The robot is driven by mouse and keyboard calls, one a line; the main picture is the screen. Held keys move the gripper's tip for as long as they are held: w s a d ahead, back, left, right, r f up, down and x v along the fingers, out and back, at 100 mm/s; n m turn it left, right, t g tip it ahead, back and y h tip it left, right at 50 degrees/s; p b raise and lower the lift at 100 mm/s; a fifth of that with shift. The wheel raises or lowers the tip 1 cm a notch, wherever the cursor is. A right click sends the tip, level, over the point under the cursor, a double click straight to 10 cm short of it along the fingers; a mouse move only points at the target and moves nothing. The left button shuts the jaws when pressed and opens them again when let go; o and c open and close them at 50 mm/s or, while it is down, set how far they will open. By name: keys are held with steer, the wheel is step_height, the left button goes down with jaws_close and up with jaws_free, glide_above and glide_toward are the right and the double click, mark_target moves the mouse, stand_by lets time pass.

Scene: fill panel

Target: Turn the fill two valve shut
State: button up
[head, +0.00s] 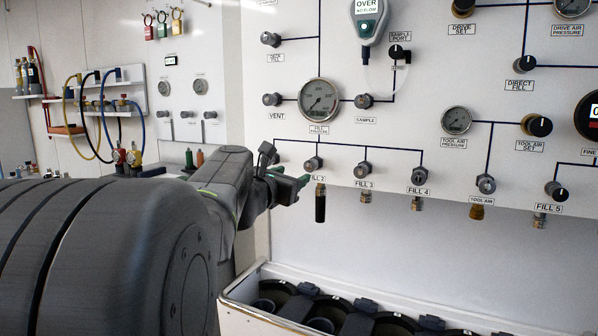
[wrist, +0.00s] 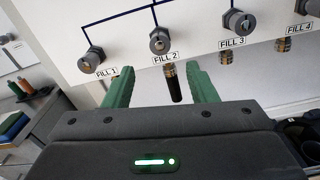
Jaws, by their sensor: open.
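The fill two valve (head: 313,163) is a small metal knob on the white panel, above a brass fitting with a black end piece (head: 320,207) hanging below. The wrist view also shows the knob (wrist: 159,42) above its FILL 2 label (wrist: 166,58). My gripper (wrist: 158,70) has two green fingers spread apart with nothing between them. Its fingertips appear below the knob, either side of the hanging fitting in the picture; contact is not visible. In the head view my gripper (head: 293,186) is left of and lower than the knob, and my arm hides the fill one valve.
The fill one valve (wrist: 92,60) and fill three valve (wrist: 238,22) flank it. In the head view, the fill four valve (head: 419,175) and tool air valve (head: 486,184) are farther right. A white bin (head: 262,318) with dark cylinders stands below the panel.

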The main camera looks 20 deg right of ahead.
mark_target(309, 166)
steer(key=v, duration=0.3)
steer(key=shift+s+a, duration=0.15)
steer(key=shift+a, duration=0.05)
steer(key=x, duration=1.4)
steer(key=shift+s, duration=0.1)
